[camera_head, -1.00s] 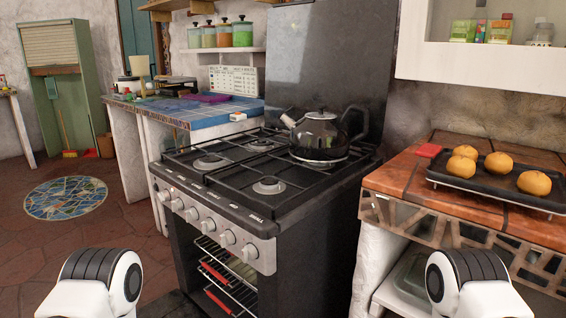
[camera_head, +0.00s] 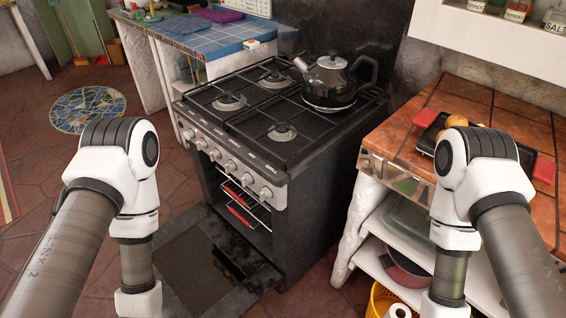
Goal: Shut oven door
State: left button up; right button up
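The oven (camera_head: 230,152) stands in the middle, with its front facing lower left. Its door (camera_head: 200,262) is hinged at the bottom and lies folded down, nearly flat above the floor. Inside the open cavity I see wire racks with red parts (camera_head: 238,215). My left arm comes in from the left and bends down beside the door's left part, covering some of it. My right arm comes in from the right, in front of the tiled counter. Both grippers are below the picture's edge, so I cannot see them.
A dark kettle (camera_head: 335,80) stands on the back right burner. The tiled counter (camera_head: 460,95) at right holds a tray with bread rolls, and shelves with bowls (camera_head: 405,270) are below it. A blue-tiled counter (camera_head: 215,42) is behind left. A round mosaic (camera_head: 88,109) lies on the open floor at left.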

aim_at(204, 270)
jog(key=j+u, duration=0.15)
jog(key=j, duration=0.3)
jog(key=i+j+u, duration=0.15)
jog(key=j, duration=0.25)
jog(key=i+j+u, duration=0.15)
jog(key=j, duration=0.3)
